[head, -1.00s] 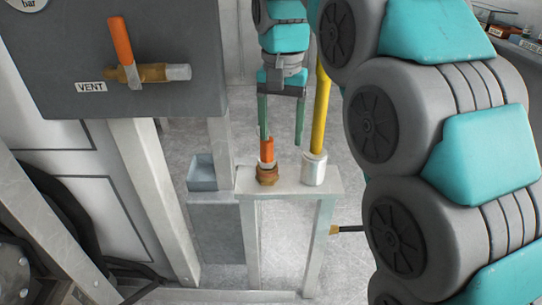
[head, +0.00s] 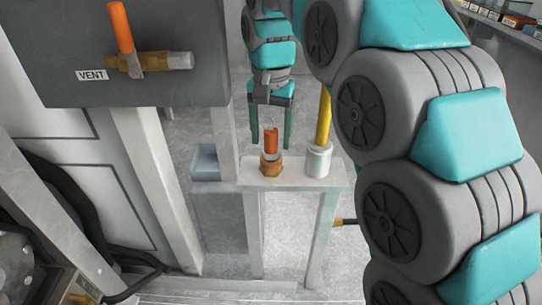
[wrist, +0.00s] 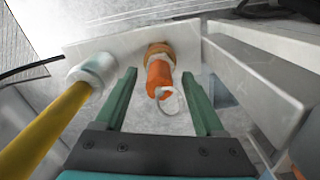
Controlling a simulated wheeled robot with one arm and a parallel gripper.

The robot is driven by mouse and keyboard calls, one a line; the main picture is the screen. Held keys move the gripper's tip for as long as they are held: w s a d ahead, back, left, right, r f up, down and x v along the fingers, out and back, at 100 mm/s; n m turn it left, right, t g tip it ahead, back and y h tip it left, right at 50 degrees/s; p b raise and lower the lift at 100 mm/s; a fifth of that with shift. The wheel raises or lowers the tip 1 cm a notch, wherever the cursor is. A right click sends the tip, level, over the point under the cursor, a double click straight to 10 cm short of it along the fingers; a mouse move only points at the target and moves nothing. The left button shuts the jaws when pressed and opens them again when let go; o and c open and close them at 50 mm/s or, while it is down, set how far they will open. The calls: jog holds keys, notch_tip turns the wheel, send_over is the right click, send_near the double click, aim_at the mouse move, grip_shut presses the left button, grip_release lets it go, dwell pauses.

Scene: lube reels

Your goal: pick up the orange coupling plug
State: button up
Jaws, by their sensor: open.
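The orange coupling plug (head: 271,142) stands upright in a brass fitting (head: 270,165) on the small metal stand (head: 225,187). In the wrist view the plug (wrist: 159,78) shows a pale wire ring (wrist: 171,101) at its near end. My gripper (head: 271,147) has two green fingers, open and empty. In the head view the fingers hang on either side of the plug, apparently behind it. In the wrist view the gripper (wrist: 161,95) has the plug between its fingers, with gaps on both sides. Neither finger appears to touch it.
A yellow rod (head: 324,118) stands in a silver socket (head: 318,160) right of the plug, close to the right finger. A grey panel with an orange-handled VENT valve (head: 121,27) is at the left. A small grey bin (head: 206,176) stands left of the stand.

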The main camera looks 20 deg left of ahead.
notch_tip(320, 180, down, 2)
jog(key=shift+f, duration=0.1)
grip_shut()
dwell(0.5)
